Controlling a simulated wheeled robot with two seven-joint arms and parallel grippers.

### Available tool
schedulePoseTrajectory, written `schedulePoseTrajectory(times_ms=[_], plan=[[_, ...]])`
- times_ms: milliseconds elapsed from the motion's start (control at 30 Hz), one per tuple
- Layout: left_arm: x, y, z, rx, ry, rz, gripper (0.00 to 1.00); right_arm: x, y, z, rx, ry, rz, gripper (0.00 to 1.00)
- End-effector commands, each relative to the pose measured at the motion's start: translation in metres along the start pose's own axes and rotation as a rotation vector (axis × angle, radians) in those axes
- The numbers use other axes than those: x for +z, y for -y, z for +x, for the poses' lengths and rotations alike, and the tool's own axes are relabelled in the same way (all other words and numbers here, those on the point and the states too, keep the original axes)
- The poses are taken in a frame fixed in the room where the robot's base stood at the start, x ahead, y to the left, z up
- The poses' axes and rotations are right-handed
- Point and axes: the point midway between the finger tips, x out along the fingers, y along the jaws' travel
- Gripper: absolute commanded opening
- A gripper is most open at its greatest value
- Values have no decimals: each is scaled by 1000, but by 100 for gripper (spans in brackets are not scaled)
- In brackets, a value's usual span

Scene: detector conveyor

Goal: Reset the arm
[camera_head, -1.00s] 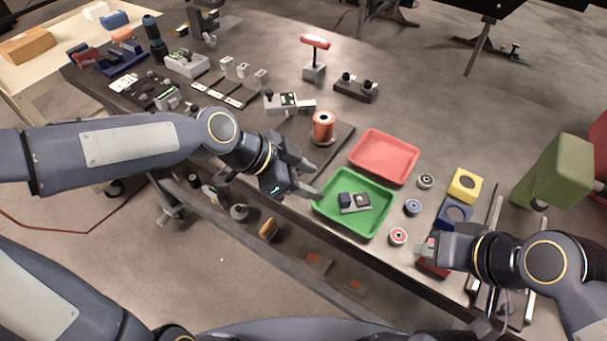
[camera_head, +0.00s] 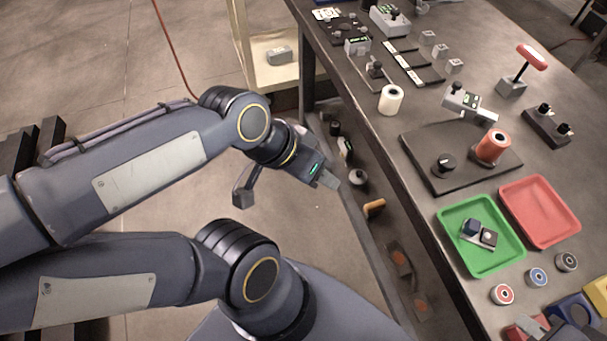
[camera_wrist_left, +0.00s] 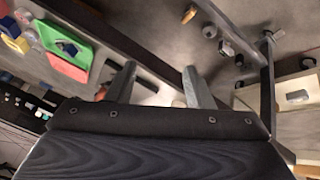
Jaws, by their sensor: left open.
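My left gripper (camera_head: 287,188) hangs over the floor to the left of the workbench in the head view, with its fingers spread apart. It holds nothing. In the left wrist view its two fingers (camera_wrist_left: 158,84) stand apart with an empty gap between them. My right gripper (camera_head: 535,328) shows only in part at the bottom right edge, at a red block (camera_head: 518,333); whether its jaws are shut on the block cannot be made out.
The workbench (camera_head: 390,160) runs along the right. It carries a green tray (camera_head: 447,226) with small parts, a red tray (camera_head: 540,210), an orange spool (camera_head: 493,146) and a white roll (camera_head: 391,99). Several items sit on a lower shelf. Open floor (camera_head: 120,80) lies at upper left.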

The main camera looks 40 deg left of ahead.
Motion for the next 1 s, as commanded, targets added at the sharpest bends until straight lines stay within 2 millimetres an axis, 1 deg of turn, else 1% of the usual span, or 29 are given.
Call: schedulePoseTrajectory(times_ms=[33, 100, 200, 800, 833, 900, 1000], plan=[[8, 4, -5, 4, -22, -72, 47, 0, 0, 0, 0, 0, 0, 0], [17, 8, -7, 9, -32, -146, 47, 0, 0, 0, 0, 0, 0, 0], [22, 10, -8, 15, -38, -197, 47, 0, 0, 0, 0, 0, 0, 0], [21, 10, -8, 15, -39, -200, 47, 0, 0, 0, 0, 0, 0, 0], [21, 10, -8, 15, -39, -200, 46, 0, 0, 0, 0, 0, 0, 0], [21, 10, -8, 15, -39, -200, 36, 0, 0, 0, 0, 0, 0, 0], [21, 10, -8, 15, -39, -200, 36, 0, 0, 0, 0, 0, 0, 0]])
